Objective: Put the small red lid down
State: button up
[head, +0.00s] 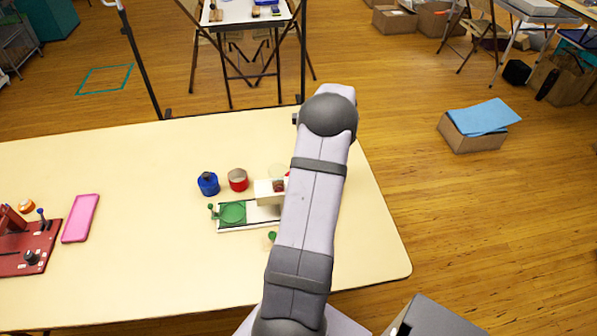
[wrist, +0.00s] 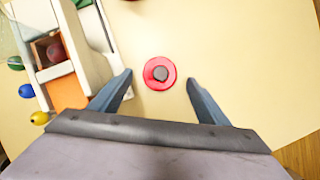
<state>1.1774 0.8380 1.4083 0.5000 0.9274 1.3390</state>
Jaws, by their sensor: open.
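The small red lid (wrist: 151,82) shows in the wrist view as a round red disc with a dark knob. It appears to lie flat on the cream table, and its height above the table is hard to judge. My gripper (wrist: 160,78) is open, with one blue-grey finger on each side of the lid and a gap between each finger and its rim. In the head view my arm hides the gripper and the lid.
A pink case (head: 80,218) and a red board (head: 47,245) lie far left. The table between is clear.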

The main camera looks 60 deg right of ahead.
jog(key=v, duration=0.9)
jog(key=shift+r, duration=0.25)
